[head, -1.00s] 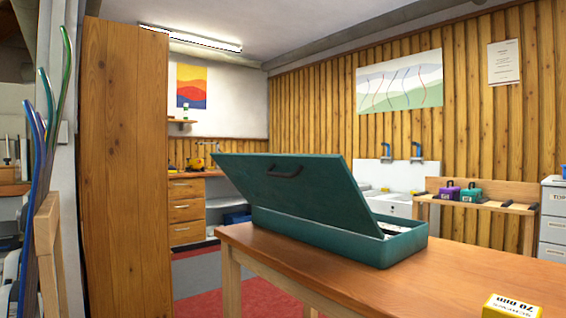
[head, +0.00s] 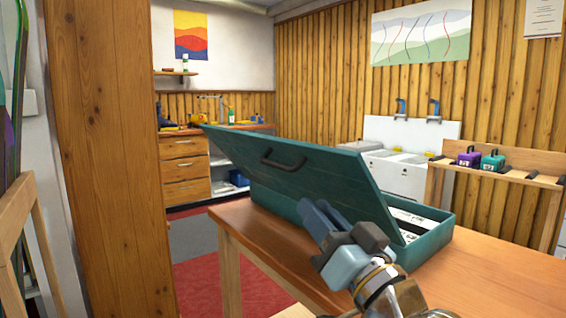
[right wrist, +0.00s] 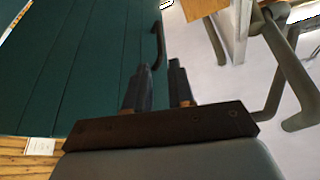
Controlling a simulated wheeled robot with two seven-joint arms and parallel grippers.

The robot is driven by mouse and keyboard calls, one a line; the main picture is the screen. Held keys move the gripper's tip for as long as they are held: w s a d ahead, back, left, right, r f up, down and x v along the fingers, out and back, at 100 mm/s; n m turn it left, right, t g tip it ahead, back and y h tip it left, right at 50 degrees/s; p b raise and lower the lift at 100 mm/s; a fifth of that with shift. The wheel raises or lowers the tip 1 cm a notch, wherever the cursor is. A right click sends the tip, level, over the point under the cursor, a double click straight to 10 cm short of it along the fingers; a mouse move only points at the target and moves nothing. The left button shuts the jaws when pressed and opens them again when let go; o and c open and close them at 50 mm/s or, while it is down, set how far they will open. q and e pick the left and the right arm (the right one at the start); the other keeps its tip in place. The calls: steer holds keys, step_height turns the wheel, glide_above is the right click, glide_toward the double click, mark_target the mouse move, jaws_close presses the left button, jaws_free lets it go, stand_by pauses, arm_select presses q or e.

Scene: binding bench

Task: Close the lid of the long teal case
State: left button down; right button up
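The long teal case (head: 430,243) sits on the wooden table with its lid (head: 300,175) raised at a slant. The lid's outer face, with a dark handle (head: 283,160), is toward me. White contents show through the opening at the right end. My right gripper (head: 312,208) is in front of the lid's lower part, below the handle; I cannot tell whether it touches. In the right wrist view its two dark fingers (right wrist: 160,75) stand apart with nothing between them. The teal lid (right wrist: 75,70) fills the left side there, and the handle (right wrist: 158,45) shows beyond the fingertips. My left gripper is out of view.
The wooden table (head: 490,270) is clear at the right of the case. A tall wooden panel (head: 110,160) stands at the left. Behind are a white sink (head: 410,140) and a wooden rack (head: 500,195) holding a purple and a teal object.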

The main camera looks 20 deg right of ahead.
mark_target(281, 169)
steer(key=p+x, duration=0.3)
steer(key=x, duration=0.9)
steer(key=shift+w, duration=0.1)
steer(key=shift+f, duration=0.1)
jaws_close()
